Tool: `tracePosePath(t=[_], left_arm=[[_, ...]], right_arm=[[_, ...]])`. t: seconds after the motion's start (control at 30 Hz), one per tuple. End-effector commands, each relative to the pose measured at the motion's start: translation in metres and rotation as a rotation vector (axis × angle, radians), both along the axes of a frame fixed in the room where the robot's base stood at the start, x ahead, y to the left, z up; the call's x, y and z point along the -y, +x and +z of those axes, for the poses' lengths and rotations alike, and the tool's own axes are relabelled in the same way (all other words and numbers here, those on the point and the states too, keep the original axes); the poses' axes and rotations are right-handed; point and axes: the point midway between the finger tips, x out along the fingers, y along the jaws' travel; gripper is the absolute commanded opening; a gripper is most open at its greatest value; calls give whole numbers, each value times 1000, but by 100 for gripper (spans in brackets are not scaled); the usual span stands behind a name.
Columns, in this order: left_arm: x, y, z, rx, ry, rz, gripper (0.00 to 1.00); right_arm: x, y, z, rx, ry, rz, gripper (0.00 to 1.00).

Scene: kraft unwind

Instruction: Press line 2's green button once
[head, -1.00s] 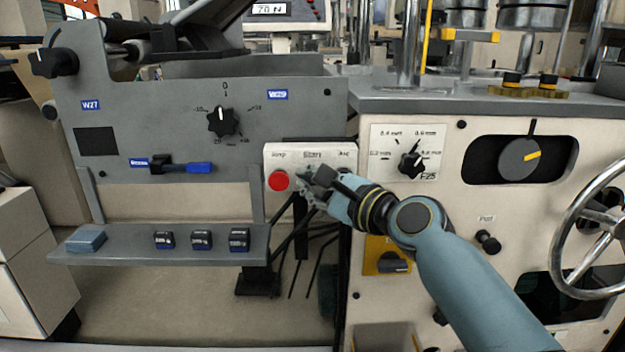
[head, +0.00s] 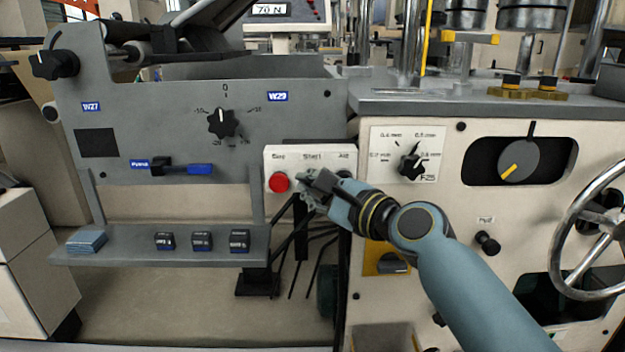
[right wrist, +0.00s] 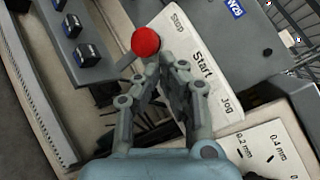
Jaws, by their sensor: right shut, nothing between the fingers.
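A white button panel (head: 291,153) labelled Stop, Start and Jog is on the front of the machine. Its red button (head: 279,182) shows under Stop, and it also shows in the right wrist view (right wrist: 146,41). The green button is not visible; my right gripper covers the area below the Start label. My right gripper (head: 303,184) is shut and empty in front of the panel, just right of the red button. In the right wrist view its fingertips (right wrist: 162,62) are close to the panel beside Start; I cannot tell whether they touch. My left gripper is not in view.
A grey shelf (head: 120,246) with several small dark blocks juts out below left. A dial knob (head: 410,166) and a handwheel (head: 600,228) are on the cream cabinet to the right. Dark cables (head: 318,235) hang below the panel.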

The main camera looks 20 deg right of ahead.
Motion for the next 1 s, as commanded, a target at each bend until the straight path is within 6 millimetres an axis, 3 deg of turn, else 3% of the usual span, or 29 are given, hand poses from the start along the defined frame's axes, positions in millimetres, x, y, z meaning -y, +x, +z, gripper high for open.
tracePosePath(t=[0.27,0.47,1.0], left_arm=[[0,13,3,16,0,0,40],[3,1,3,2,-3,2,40],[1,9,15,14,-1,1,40]], right_arm=[[-2,-7,1,1,0,-1,0],[-3,-8,0,0,1,0,0],[-15,-53,1,-1,3,0,0]])
